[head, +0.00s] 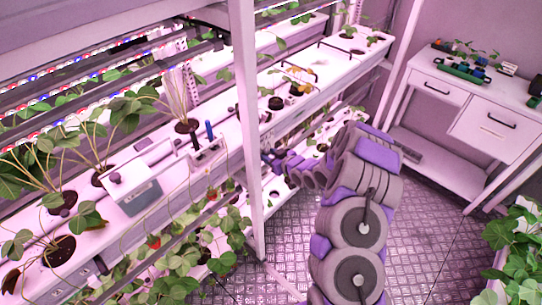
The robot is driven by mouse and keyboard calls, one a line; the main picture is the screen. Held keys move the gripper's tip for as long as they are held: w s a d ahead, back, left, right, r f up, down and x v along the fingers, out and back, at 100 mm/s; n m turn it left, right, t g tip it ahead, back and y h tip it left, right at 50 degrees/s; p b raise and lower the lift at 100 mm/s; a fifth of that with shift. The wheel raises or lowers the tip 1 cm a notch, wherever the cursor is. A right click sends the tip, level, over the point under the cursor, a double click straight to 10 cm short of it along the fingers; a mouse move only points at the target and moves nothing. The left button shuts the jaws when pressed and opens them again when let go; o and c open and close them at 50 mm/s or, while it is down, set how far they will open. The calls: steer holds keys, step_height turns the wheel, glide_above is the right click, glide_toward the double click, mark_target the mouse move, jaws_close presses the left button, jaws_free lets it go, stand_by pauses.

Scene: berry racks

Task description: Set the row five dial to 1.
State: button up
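I cannot pick out the row five dial or read any number. Small dark round fittings (275,103) sit on top of the white growing channel (345,76), too small to tell whether one is a dial. My gripper (274,160) is at the end of my grey and purple arm, low by the front of the rack, just right of the upright post. Its fingers are small and dark, and their opening is unclear. I cannot tell whether it touches anything.
A white upright post (247,130) stands close left of my gripper. Leafy plants (185,250) hang in front of the rack at lower left. A grey box (135,190) sits on the channel. A white drawer bench (475,105) stands at right. The metal floor (430,225) is clear between.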

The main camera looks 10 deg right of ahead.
steer(key=shift+a, duration=0.1)
steer(key=shift+c, duration=1.4)
steer(key=shift+d+f, duration=0.1)
steer(key=shift+d, duration=0.1)
jaws_close()
steer(key=shift+p, duration=0.4)
